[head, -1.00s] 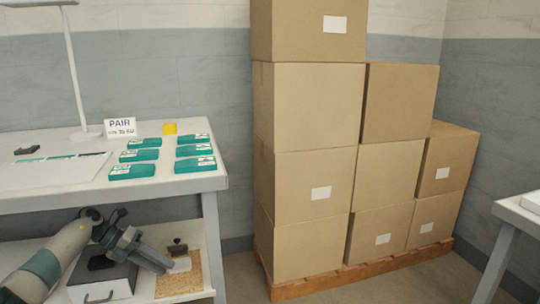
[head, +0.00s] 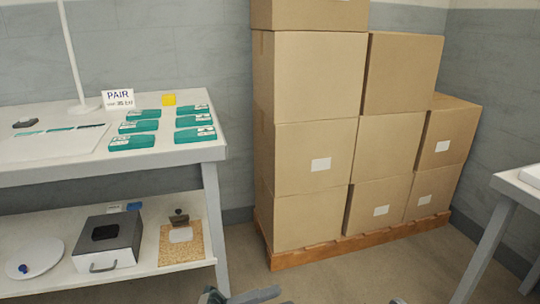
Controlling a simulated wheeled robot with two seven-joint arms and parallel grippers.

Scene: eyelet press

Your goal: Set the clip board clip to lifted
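The clip board (head: 196,246) is a tan speckled board lying on the lower shelf of the left table, with a small white sheet on it. Its dark brown clip (head: 179,217) is at the far end of the board and stands up from it. The picture is too small to tell its exact angle. My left gripper (head: 240,296) is only partly visible at the bottom edge, in front of the shelf and apart from the board. Its opening cannot be told. A small grey tip, probably of my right gripper (head: 398,300), shows at the bottom edge.
Left of the board on the shelf (head: 150,284) are a grey box with a handle (head: 107,246) and a white round plate (head: 35,257) with a blue knob. The tabletop above (head: 190,154) overhangs them. Stacked cartons (head: 320,165) stand right on a pallet; another table (head: 515,190) is far right.

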